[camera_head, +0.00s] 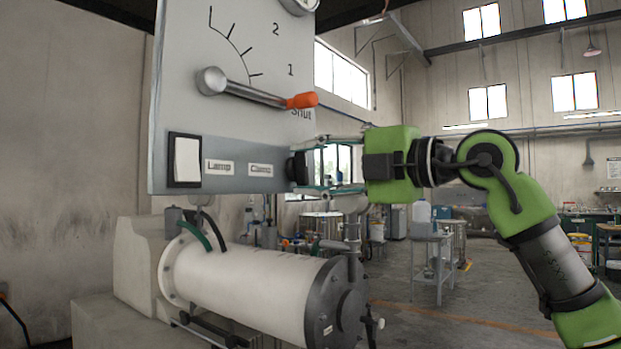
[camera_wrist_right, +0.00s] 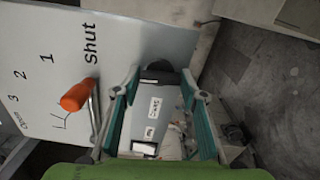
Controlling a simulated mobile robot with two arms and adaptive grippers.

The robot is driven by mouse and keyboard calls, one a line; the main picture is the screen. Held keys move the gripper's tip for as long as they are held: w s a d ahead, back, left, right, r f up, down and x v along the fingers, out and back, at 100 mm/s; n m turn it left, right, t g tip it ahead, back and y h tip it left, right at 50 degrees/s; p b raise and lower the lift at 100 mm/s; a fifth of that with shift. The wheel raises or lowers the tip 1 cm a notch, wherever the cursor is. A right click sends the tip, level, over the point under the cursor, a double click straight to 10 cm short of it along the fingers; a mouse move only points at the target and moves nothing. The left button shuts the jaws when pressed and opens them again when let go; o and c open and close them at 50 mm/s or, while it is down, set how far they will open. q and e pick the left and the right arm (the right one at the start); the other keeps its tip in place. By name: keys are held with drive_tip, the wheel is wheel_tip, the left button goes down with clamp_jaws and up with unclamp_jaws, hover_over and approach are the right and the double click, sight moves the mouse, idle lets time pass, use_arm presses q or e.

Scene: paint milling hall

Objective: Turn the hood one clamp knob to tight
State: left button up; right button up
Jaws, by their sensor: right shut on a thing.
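The black clamp knob (camera_head: 297,168) is at the right end of the grey-blue strip along the panel's lower edge, beside the "Clamp" label (camera_head: 261,170). My right gripper (camera_head: 312,165) reaches in from the right with one finger above and one below the knob, shut on it. In the right wrist view the dark knob (camera_wrist_right: 158,76) shows between the fingertips. Its pointer or tight mark cannot be made out. The grey hood panel (camera_head: 225,120) carries the knob. My left gripper is not in view.
A lever with an orange tip (camera_head: 302,101) sticks out above the knob, near "Shut". A white lamp switch (camera_head: 187,160) is at the strip's left. A white horizontal cylinder (camera_head: 250,290) lies below the panel.

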drive_tip(key=shift+m, duration=0.6)
drive_tip(key=shift+b, duration=0.3)
drive_tip(key=o, duration=1.1)
drive_tip(key=shift+o, duration=0.2)
drive_tip(key=shift+w, duration=0.1)
drive_tip(key=v, duration=1.2)
drive_tip(key=shift+f, duration=0.1)
